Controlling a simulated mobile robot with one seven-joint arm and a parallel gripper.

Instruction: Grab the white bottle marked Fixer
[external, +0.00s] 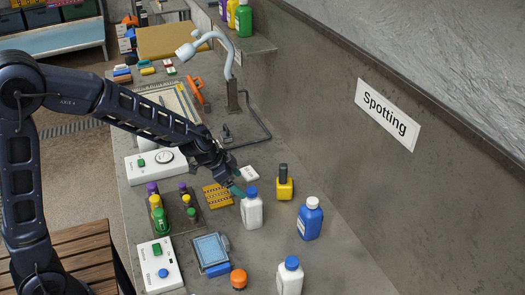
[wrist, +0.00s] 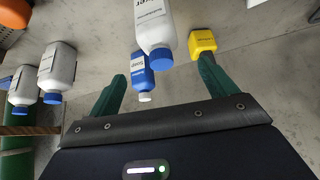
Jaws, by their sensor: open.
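A white bottle with a blue cap (external: 252,212) stands on the grey bench, right by my gripper (external: 239,187). In the wrist view this white bottle (wrist: 154,22) lies ahead, between the lines of the two green fingers. Its label is partly cut off at the top, and the visible letters look like the end of "Fixer". My gripper (wrist: 162,69) is open, with nothing held between the fingers. In the external view the fingertips are beside the bottle's cap, and whether they touch it cannot be told.
A yellow bottle with a dark cap (external: 285,188) and a blue bottle with a white cap (external: 310,222) stand close on the right. Another white bottle (external: 290,279) stands nearer the front. A rack of small bottles (external: 191,226) is at left. The wall (external: 370,185) bounds the bench.

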